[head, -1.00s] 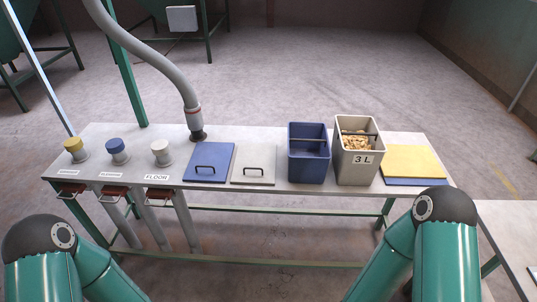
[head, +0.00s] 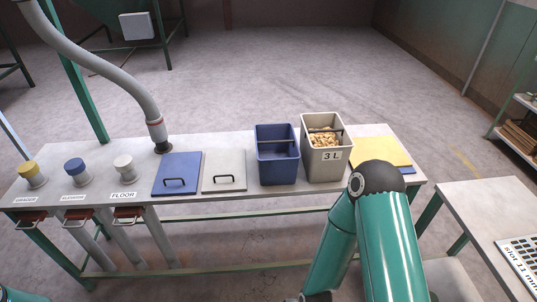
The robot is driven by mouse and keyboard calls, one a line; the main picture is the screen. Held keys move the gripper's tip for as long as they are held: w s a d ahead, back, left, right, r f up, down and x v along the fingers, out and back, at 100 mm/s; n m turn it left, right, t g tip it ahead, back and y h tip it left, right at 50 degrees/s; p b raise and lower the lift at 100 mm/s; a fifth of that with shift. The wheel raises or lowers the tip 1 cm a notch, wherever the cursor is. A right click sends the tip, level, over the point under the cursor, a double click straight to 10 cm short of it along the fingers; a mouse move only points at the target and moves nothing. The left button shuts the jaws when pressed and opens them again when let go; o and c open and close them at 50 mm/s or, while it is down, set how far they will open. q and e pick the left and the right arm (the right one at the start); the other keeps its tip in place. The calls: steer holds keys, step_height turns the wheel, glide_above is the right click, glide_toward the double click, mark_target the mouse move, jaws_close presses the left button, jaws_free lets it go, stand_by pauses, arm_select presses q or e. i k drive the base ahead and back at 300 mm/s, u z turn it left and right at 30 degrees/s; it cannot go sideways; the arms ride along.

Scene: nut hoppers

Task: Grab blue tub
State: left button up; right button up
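The blue tub (head: 277,170) stands upright on the grey bench, just right of the middle of the head view. It is open-topped, looks empty, and has a bar across its inside. The grey tub (head: 326,165) marked "3 L" stands close on its right and holds nuts. My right arm rises at the lower right, with its elbow in front of the bench's right end. Neither gripper shows clearly in the head view. Only a small piece of my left arm shows at the lower left corner.
A blue lid (head: 177,173) and a grey lid (head: 224,171) with handles lie left of the tubs. Yellow and blue flat pieces lie to the right (head: 383,151). A hose (head: 120,75) hangs over the bench. A side table (head: 480,215) stands at right.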

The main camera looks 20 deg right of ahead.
mark_target(277, 153)
steer(key=i, duration=0.9)
